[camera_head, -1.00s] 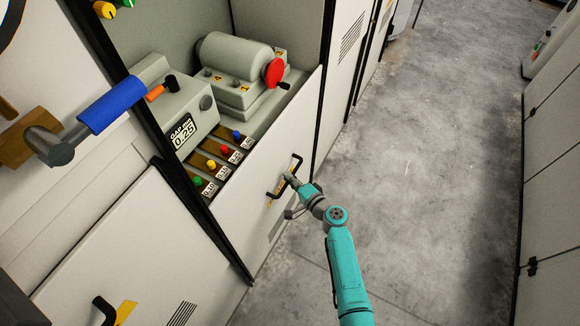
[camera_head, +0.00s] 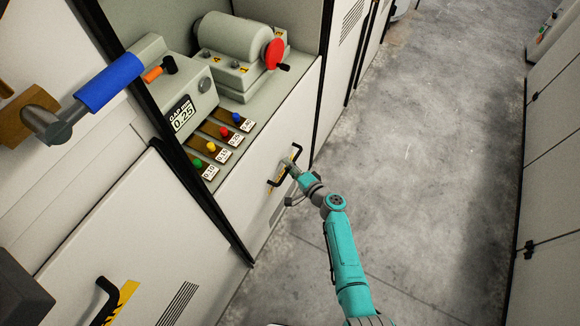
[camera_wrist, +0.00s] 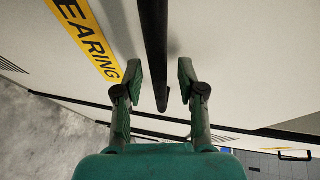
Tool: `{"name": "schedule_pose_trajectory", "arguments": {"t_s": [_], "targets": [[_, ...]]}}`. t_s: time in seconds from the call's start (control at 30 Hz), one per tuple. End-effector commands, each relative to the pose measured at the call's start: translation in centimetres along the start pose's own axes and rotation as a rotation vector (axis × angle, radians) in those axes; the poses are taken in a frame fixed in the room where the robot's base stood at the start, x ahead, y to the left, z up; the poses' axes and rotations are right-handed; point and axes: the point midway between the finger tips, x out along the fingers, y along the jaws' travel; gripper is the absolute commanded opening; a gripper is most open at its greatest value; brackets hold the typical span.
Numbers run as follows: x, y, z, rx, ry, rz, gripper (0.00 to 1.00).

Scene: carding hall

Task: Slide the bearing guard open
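The bearing guard (camera_head: 243,210) is a pale panel at the front of the machine, below the open bay. It carries a black bar handle (camera_head: 296,149) and a yellow label, which reads "EARING" (camera_wrist: 88,38) in the wrist view. My gripper (camera_head: 288,164) is at this handle. In the wrist view my gripper (camera_wrist: 160,70) is open, with one finger on each side of the black handle bar (camera_wrist: 154,35). Gaps show between the bar and both fingers. In the head view the fingers partly cover the handle and label.
The bay above holds a grey housing with a red handwheel (camera_head: 275,53), a gauge box (camera_head: 185,118) reading 0.25 and several coloured knobs. A blue-gripped lever (camera_head: 110,82) juts out at left. Another black handle (camera_head: 104,298) is at lower left. Concrete floor (camera_head: 430,150) is clear at right.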

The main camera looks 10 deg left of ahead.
Motion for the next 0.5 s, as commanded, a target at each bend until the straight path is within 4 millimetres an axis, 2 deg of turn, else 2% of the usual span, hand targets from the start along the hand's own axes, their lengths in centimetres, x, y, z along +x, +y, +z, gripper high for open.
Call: {"name": "schedule_pose_trajectory", "arguments": {"t_s": [0.27,0.37,0.5], "targets": [[-0.2,0.0,0.0,-0.001,0.000,-0.001,0.39],[-1.1,0.1,0.0,0.000,0.001,-0.001,0.39],[-3.1,0.1,0.0,0.000,0.003,0.000,0.39]]}}
